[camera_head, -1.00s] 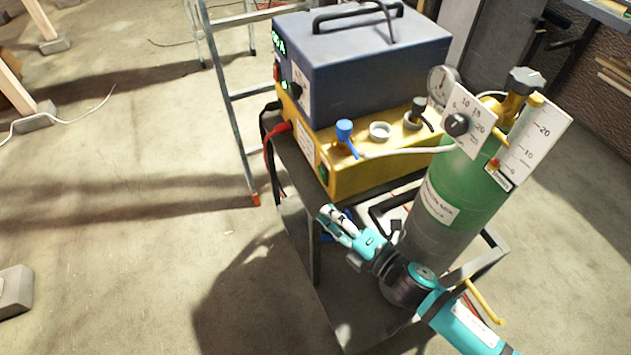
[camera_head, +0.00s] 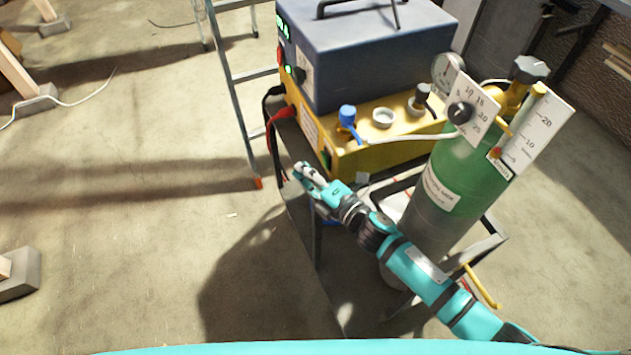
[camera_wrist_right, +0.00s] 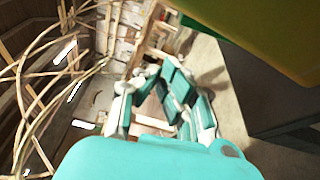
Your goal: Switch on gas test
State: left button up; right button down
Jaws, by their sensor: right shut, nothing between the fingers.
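A yellow box (camera_head: 375,155) stands on the cart under a dark blue unit (camera_head: 370,55). A small green switch (camera_head: 327,160) shows on its front left face. A label that I cannot read is beside it. My right gripper (camera_head: 299,170) is shut and empty, just left of and below the switch in the head view, apparently clear of it. In the right wrist view the fingers (camera_wrist_right: 165,75) show at the middle, with the yellow box (camera_wrist_right: 270,25) at the upper right. A dark green strip borders the box there. My left gripper is not in view.
A green gas cylinder (camera_head: 465,180) with gauge plates stands at the cart's right. Red and black cables (camera_head: 272,125) hang at the box's left. A stepladder (camera_head: 235,90) stands behind them. Open floor (camera_head: 130,240) lies left.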

aim_at(325, 160)
jog(key=d, duration=0.1)
jog(key=w+d, duration=0.1)
jog(key=d, duration=0.1)
jog(key=shift+d+r, duration=0.15)
jog(key=shift+r, duration=0.05)
